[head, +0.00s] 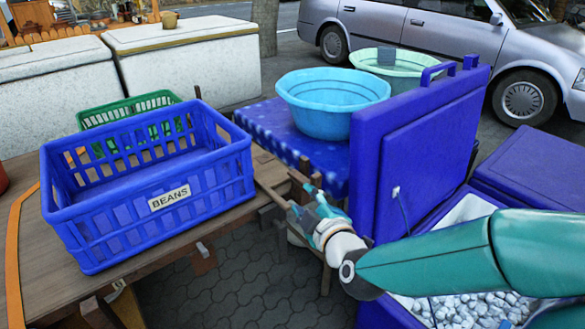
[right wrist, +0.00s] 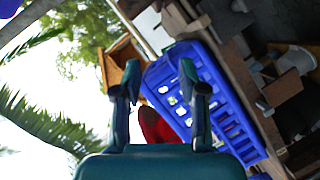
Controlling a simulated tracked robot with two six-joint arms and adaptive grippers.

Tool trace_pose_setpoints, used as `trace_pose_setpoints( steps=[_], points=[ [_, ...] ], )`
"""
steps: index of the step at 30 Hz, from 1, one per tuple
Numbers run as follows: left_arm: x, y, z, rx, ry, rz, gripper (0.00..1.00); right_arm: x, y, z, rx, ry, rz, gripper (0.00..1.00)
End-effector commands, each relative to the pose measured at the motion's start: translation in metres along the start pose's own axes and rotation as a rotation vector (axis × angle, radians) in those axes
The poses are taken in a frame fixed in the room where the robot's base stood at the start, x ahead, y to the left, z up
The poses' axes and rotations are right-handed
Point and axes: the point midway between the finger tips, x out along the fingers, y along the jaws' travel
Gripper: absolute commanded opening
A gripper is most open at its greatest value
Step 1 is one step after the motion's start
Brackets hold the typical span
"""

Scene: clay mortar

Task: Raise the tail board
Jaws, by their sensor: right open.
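No part is clearly recognisable as the tail board. The wooden table (head: 30,240) has an end edge beside the blue crate, near my right gripper (head: 303,190). That gripper is open, close to wooden pieces between the table and the blue-clothed stand; contact cannot be told. In the right wrist view, the two teal fingers (right wrist: 159,80) stand apart with nothing visibly held. The blue crate (head: 150,195), labelled BEANS, stands on the table; it also shows beyond the fingers in the right wrist view (right wrist: 225,105). My left gripper is not in view.
A cyan basin (head: 332,103) and a pale green basin (head: 395,68) stand on the blue-clothed stand (head: 270,122). A blue cooler's upright lid (head: 425,135) rises right of them, above ice (head: 470,306). A green crate (head: 130,107) stands behind the blue one. Paving (head: 240,270) is open below.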

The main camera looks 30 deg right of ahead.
Motion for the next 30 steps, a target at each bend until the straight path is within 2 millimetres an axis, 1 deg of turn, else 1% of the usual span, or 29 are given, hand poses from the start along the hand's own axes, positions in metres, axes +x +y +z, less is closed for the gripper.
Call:
trace_pose_setpoints(
  steps=[1, 3, 4, 12, 15, 18, 24, 30],
  points=[
    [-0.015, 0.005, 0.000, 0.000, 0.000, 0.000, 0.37, 0.004, 0.004, -0.003, 0.000, -0.003, -0.008, 0.42],
    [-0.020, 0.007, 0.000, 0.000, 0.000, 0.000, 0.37, 0.012, 0.001, -0.002, 0.005, 0.003, -0.010, 0.42],
    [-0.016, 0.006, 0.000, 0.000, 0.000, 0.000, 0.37, 0.019, -0.002, -0.001, 0.007, 0.007, -0.005, 0.42],
    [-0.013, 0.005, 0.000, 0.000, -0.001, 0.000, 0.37, 0.077, -0.004, 0.001, 0.007, 0.007, 0.000, 0.42],
    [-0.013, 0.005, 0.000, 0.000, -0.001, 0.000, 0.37, 0.093, -0.004, 0.001, 0.006, 0.007, 0.001, 0.42],
    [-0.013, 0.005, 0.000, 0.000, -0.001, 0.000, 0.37, 0.106, -0.003, 0.000, 0.006, 0.007, 0.002, 0.42],
    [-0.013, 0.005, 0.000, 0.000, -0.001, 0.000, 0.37, 0.118, -0.003, 0.000, 0.005, 0.007, 0.001, 0.42],
    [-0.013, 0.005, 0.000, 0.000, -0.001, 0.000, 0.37, 0.118, -0.003, 0.000, 0.005, 0.007, 0.001, 0.42]
  ],
)
